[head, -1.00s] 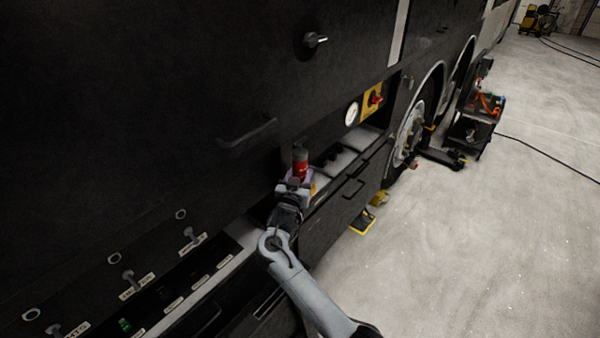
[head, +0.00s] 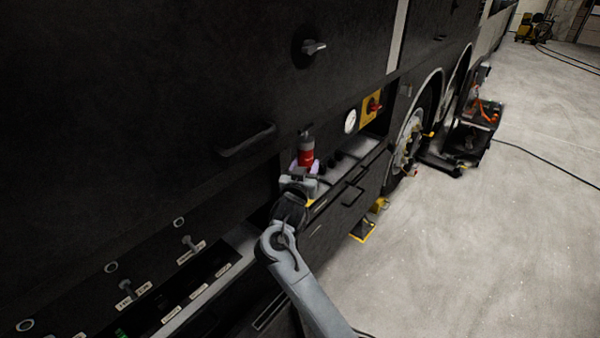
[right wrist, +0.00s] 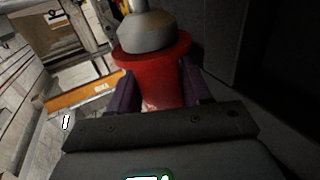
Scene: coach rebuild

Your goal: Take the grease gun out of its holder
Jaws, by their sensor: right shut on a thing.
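The grease gun (head: 306,150) has a red body and a dark grey top. It stands upright at the shelf along the dark coach side in the head view. My right gripper (head: 303,168) is shut on its red body. In the right wrist view the gripper's purple fingers (right wrist: 158,92) sit on both sides of the red grease gun (right wrist: 152,62), whose metal top is at the upper edge. Its lower end and the holder are hidden behind the gripper, so I cannot tell whether it is clear of the holder. My left gripper is not in view.
A row of labelled switches (head: 128,290) lies at lower left. A gauge (head: 351,121) and a red switch on a yellow plate (head: 372,106) are right of the gun. A black handle (head: 246,140) projects nearby. A tool cart (head: 476,118) stands beyond the wheel. The right floor is open.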

